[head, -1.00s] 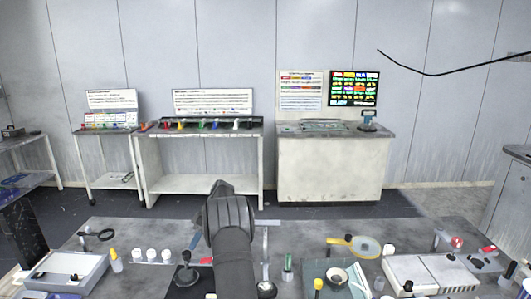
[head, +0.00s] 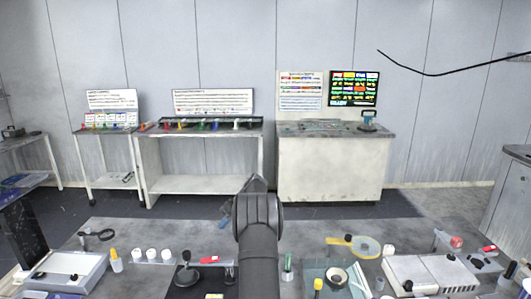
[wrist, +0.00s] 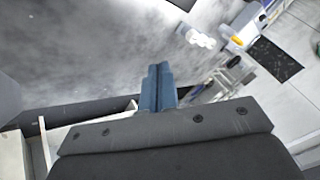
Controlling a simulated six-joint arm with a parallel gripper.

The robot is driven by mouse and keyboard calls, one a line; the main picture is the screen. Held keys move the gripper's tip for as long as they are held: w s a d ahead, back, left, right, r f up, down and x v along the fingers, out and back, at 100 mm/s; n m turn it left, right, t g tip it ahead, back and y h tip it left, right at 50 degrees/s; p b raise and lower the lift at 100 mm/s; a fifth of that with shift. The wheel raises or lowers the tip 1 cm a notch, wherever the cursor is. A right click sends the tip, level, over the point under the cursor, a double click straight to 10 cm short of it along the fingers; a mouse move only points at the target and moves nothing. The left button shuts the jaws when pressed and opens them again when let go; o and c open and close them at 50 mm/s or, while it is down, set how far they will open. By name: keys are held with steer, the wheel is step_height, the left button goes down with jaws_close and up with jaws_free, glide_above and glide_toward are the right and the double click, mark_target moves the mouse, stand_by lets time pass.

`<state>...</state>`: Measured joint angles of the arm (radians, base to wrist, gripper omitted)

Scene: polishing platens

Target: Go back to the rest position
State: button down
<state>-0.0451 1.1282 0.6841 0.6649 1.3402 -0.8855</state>
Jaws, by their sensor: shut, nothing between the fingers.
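My gripper shows in the wrist view (wrist: 157,88) as two blue fingers pressed together, with nothing between them. In the head view my arm rises from the bottom centre, and a small blue part of the gripper (head: 226,213) shows just left of the dark wrist. The gripper is raised above the bench and touches nothing that I can see. The rest of the gripper is hidden behind the wrist.
The bench (head: 150,228) carries a grey machine (head: 65,272) at left, white cups (head: 151,254), a yellow-handled round tool (head: 365,246) and a white machine (head: 430,270) at right. A white cabinet (head: 330,170) stands behind. The air around the arm is clear.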

steer(key=shift+v, duration=2.65)
